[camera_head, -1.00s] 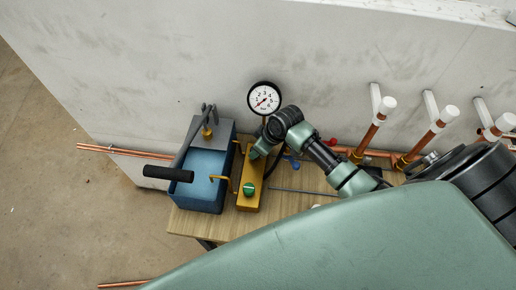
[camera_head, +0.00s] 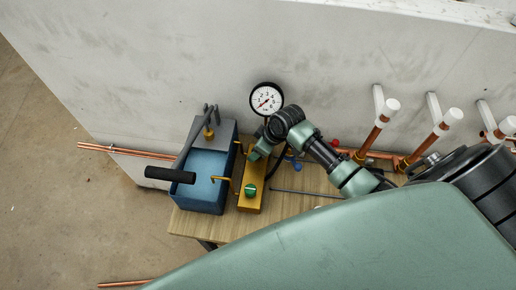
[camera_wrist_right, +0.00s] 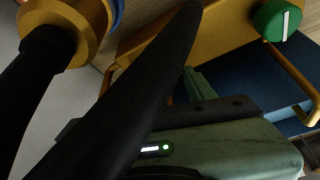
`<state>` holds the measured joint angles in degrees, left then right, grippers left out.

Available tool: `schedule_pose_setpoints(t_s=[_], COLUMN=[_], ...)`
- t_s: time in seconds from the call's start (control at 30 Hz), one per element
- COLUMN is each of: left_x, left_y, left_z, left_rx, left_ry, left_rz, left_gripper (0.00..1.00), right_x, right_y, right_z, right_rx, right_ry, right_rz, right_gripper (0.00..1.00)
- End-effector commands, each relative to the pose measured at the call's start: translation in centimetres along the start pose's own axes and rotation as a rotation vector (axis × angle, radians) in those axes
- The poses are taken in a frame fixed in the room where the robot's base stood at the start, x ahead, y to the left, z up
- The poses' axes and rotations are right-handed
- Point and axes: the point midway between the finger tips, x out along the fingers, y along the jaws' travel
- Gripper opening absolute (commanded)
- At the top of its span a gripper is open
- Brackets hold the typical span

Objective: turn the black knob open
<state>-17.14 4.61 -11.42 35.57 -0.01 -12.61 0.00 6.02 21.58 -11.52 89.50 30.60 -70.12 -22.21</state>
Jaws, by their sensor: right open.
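I cannot make out the black knob in either view; my right gripper covers part of the yellow valve block (camera_head: 249,203). That block carries a green knob (camera_head: 251,190) with a pale line, which also shows in the right wrist view (camera_wrist_right: 278,19). My right gripper (camera_head: 258,150) is over the far end of the block, its tips mostly hidden in the head view. In the wrist view a long black finger crosses the middle, above the block; the gripper is open and I see nothing held. My left gripper is not in view.
A blue pump tank (camera_head: 205,196) with a black-handled lever (camera_head: 170,174) stands left of the block. A pressure gauge (camera_head: 266,99) rises behind. A brass fitting (camera_wrist_right: 68,28) is close in the wrist view. Copper pipes (camera_head: 372,135) stand at right; the bench front (camera_head: 225,225) is clear.

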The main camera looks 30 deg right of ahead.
Motion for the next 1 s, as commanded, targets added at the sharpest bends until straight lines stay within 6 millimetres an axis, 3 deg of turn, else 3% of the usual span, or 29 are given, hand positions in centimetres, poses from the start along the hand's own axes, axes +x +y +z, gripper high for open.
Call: schedule_pose_setpoints(t_s=[0.17,0.6,1.0], left_x=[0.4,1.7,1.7], left_y=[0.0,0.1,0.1], left_z=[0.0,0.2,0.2], left_rx=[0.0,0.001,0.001], left_ry=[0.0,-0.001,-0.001], left_rz=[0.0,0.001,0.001], left_gripper=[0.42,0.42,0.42], right_x=[-1.1,-7.2,-7.6], right_y=[0.1,0.1,0.1], right_z=[0.0,-0.2,-0.2], right_rx=[0.0,-0.002,-0.001], right_ry=[0.002,0.0,-0.001], right_rz=[0.001,0.001,-0.001], right_gripper=[0.55,0.55,0.55])
